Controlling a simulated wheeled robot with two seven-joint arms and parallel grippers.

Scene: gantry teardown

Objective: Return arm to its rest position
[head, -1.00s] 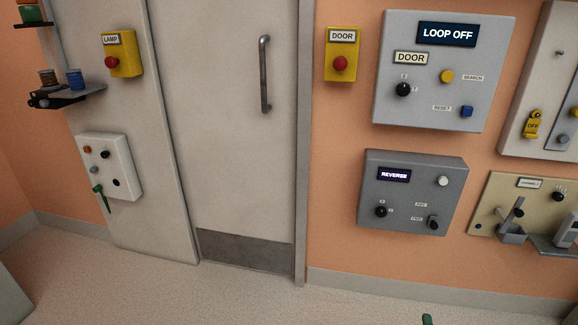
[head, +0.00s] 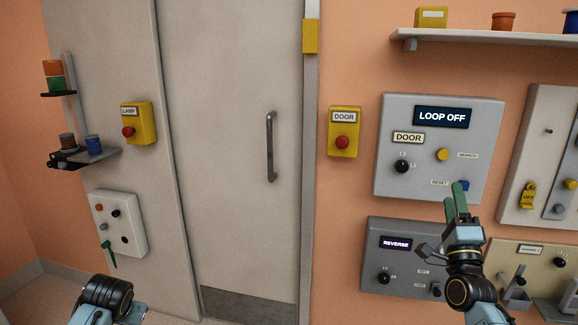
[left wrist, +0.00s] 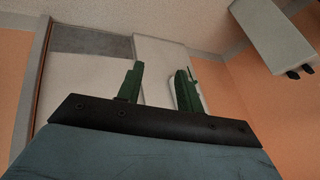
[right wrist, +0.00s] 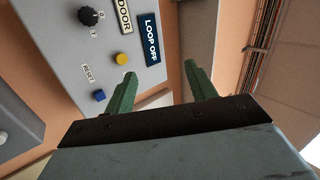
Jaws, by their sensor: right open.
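My right gripper (head: 456,190) is raised in front of the grey DOOR panel (head: 390,182), its green fingers pointing up, overlapping the blue reset button (head: 464,186). In the right wrist view the fingers (right wrist: 160,72) are apart with nothing between them; the blue button (right wrist: 98,96) and yellow search button (right wrist: 123,58) show to their left. I cannot tell whether a finger touches the panel. In the left wrist view the left gripper's fingers (left wrist: 160,70) are apart and empty.
The REVERSE box (head: 385,263) hangs below the DOOR panel, partly behind my right arm. A shelf (head: 480,38) juts out above. A closed door (head: 230,130) stands in the middle. A white control box (head: 118,222) and a bracket shelf (head: 95,156) are at left.

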